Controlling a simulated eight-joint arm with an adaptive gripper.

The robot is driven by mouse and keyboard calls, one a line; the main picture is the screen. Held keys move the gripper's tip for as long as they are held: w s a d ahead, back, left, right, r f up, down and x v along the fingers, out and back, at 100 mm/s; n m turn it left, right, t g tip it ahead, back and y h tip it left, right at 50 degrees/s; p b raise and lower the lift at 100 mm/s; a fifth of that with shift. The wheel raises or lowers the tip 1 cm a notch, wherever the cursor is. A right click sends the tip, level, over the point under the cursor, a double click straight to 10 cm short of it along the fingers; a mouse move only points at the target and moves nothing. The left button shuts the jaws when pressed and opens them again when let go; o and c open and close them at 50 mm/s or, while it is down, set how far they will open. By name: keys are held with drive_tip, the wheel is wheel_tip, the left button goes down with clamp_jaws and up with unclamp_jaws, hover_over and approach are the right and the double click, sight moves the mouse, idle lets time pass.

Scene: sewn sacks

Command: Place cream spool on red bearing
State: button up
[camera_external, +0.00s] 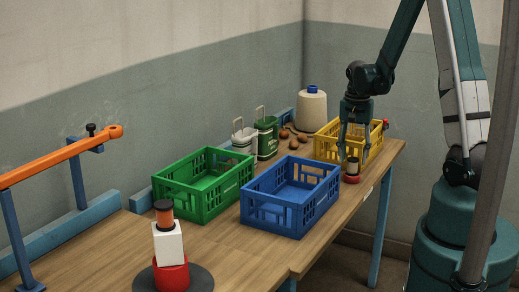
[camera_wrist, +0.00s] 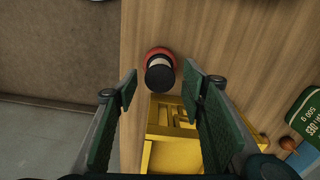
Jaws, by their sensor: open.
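In the wrist view the open fingers (camera_wrist: 161,80) lie on either side of the spool, with a gap on both sides. Nothing is held.
Blue (camera_external: 262,212) and green (camera_external: 180,204) crates stand to the left. Green and white containers, a large cream cone (camera_external: 312,108) and brown balls are at the back. An orange-topped stack (camera_external: 168,243) stands front left.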

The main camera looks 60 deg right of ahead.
sight(353, 159)
wheel_tip(353, 159, up, 9)
drive_tip(key=shift+p, duration=0.45)
idle(0.7)
drive_tip(key=w+a+r+n+t+h, duration=0.15)
drive_tip(key=a+r+n, duration=0.35)
drive_tip(key=a, duration=0.5)
drive_tip(key=w+a+r+n+t, duration=0.1)
drive_tip(key=w+a+r+n, duration=0.1)
drive_tip(key=a+r, duration=0.7)
drive_tip(key=s+a+r+n+t, duration=0.1)
drive_tip(key=s+a+n, duration=0.1)
drive_tip(key=a, duration=0.5)
drive_tip(key=s+a+r+n+t+y, duration=0.1)
drive_tip(key=s+a+r+n+t, duration=0.1)
drive_tip(key=a, duration=0.6)
drive_tip(key=s+a+r+n+t, duration=0.1)
drive_tip(key=s+a+r+n, duration=0.1)
drive_tip(key=a+n, duration=0.3)
drive_tip(key=s+a, duration=0.1)
drive_tip(key=a, duration=0.2)
drive_tip(key=shift+s+n+t, duration=0.3)
drive_tip(key=shift+s+t, duration=0.05)
drive_tip(key=shift+s, duration=0.05)
drive_tip(key=shift+a+y, duration=0.1)
drive_tip(key=shift+y, duration=0.15)
